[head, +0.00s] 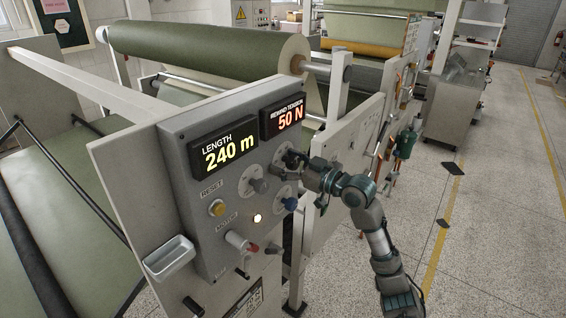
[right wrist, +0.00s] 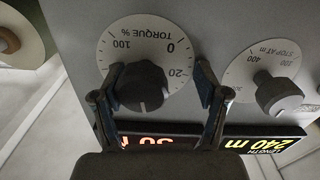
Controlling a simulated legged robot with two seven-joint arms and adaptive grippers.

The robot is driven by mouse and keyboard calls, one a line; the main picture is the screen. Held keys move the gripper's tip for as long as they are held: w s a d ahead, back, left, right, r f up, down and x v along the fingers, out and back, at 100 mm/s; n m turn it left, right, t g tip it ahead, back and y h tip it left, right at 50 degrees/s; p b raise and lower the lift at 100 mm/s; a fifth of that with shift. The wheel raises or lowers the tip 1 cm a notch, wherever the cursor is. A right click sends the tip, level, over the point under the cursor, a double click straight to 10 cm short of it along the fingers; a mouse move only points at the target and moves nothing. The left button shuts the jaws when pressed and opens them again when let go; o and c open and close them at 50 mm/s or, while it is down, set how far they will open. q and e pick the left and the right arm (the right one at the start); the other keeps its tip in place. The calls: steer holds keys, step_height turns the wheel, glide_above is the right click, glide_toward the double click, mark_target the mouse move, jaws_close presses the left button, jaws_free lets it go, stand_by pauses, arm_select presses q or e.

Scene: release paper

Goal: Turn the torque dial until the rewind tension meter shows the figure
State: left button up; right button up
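The torque dial is a dark knob (right wrist: 143,88) on a white round scale marked TORQUE %, upside down in the right wrist view, with 0, 20 and 100 readable. A small light mark shows on the knob's lower part. In the head view the dial is largely hidden behind my right gripper (head: 300,163). In the right wrist view my right gripper (right wrist: 155,75) has its fingers apart on both sides of the knob, with a gap on the right. The rewind tension meter (head: 284,117) reads 50 N. My left gripper is not in view.
The STOP AT m dial (right wrist: 279,93) is beside the torque dial. The length display (head: 228,145) reads 240 m. Open floor lies right.

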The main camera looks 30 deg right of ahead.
steer(key=shift+d+f, duration=0.25)
steer(key=shift+d, duration=1)
steer(key=c, duration=0.8)
steer(key=shift+s+d, duration=0.1)
steer(key=shift+c, duration=1.4)
steer(key=shift+a+r, duration=0.3)
steer(key=shift+a, duration=0.2)
steer(key=shift+d, duration=0.2)
steer(key=o, duration=1.1)
steer(key=shift+f, duration=0.15)
steer(key=shift+o, duration=0.2)
steer(key=shift+s+d+f, duration=0.1)
steer(key=shift+s+f, duration=0.05)
steer(key=shift+s, duration=0.05)
steer(key=v, duration=1.1)
steer(key=shift+s+d, duration=0.15)
steer(key=shift+s, duration=0.05)
